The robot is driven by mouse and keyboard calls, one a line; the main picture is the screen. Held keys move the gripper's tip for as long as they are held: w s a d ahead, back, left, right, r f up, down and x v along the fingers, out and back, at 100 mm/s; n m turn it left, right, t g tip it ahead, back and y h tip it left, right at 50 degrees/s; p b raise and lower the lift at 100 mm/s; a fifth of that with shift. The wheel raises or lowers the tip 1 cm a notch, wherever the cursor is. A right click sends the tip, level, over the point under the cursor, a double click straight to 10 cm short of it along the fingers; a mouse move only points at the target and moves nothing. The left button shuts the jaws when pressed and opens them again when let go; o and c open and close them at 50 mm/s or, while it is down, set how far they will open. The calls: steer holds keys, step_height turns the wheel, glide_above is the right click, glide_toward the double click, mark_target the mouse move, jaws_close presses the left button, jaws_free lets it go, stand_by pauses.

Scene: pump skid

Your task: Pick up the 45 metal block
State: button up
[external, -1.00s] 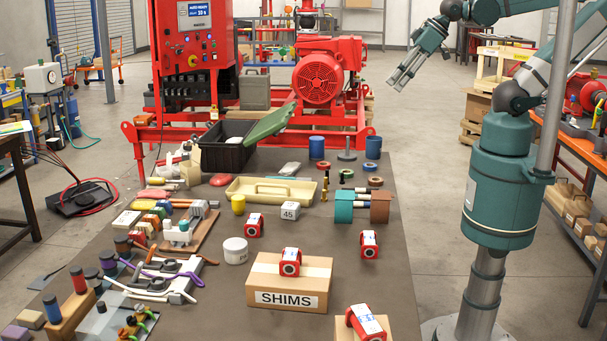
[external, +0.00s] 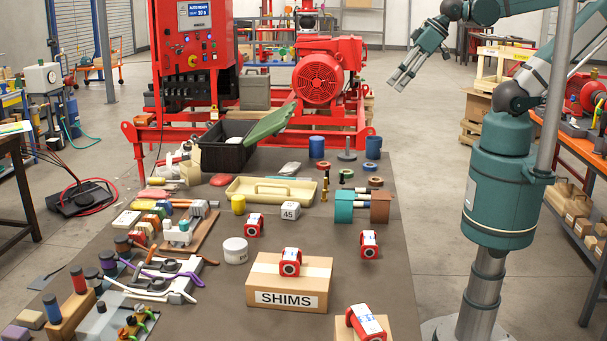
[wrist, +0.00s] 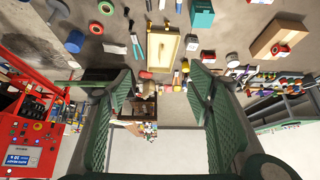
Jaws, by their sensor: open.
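The 45 metal block (external: 290,211) is a small pale cube with "45" on its front face. It sits on the grey-brown table, in front of the beige tray (external: 271,190) and left of the teal and brown blocks. My gripper (external: 400,80) is high above and beyond the table's right side, well apart from the block. Its fingers are spread with nothing between them, as the wrist view also shows (wrist: 162,88).
A red and white part (external: 254,224) lies close in front-left of the block. A white jar (external: 235,250) and a SHIMS box (external: 290,281) stand nearer the camera. A black bin (external: 226,155) with a green lid and the red pump skid (external: 318,80) are farther back.

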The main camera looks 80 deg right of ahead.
stand_by(0.3)
steer(key=n+g+b, duration=0.7)
steer(key=n+b, duration=0.3)
steer(key=n, duration=0.6)
glide_above(291, 205)
step_height(291, 205, down, 33)
steer(key=shift+s+r, duration=0.1)
steer(key=shift+a+f, duration=0.2)
steer(key=shift+f, duration=0.2)
steer(key=shift+f, duration=0.1)
